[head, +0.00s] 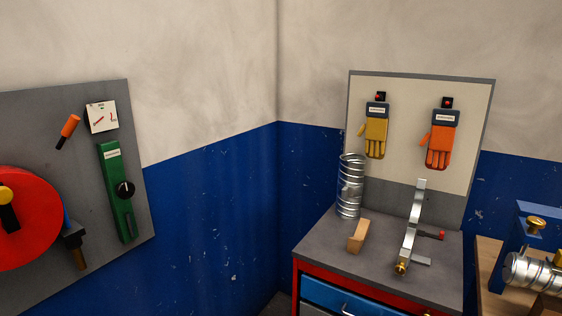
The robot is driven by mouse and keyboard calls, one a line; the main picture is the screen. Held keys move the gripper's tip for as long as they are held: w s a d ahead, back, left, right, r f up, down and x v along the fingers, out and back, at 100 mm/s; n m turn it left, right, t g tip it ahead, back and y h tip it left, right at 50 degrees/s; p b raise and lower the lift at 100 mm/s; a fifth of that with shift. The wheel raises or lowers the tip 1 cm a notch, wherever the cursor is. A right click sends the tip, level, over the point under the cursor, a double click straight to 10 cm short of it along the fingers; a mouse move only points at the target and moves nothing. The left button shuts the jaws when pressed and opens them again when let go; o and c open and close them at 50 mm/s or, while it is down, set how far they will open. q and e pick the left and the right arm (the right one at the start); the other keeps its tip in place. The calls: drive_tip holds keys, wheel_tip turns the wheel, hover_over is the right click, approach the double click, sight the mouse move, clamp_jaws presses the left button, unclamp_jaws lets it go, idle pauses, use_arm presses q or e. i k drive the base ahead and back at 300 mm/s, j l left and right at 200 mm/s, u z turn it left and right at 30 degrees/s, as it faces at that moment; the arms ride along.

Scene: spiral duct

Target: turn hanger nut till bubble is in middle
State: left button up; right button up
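Neither of my grippers shows in the head view. At the right edge, a blue bracket (519,240) carries a brass knob (536,223) that may be the hanger nut. Below it lies a silver ribbed duct piece (530,271), cut off by the frame edge, with a brass part (547,308) under it. A metal bracket (415,225) with a brass fitting (401,267) at its foot stands on the cabinet. I cannot make out a level or its bubble.
A red cabinet with a grey top (335,240) stands in the corner, holding a coiled silver duct (350,186) and a wooden block (358,236). Two gloves, yellow (376,136) and orange (439,146), hang behind. A grey panel (85,165) with a red disc (35,222) is at left.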

sight(535, 223)
drive_tip(key=z, duration=1.65)
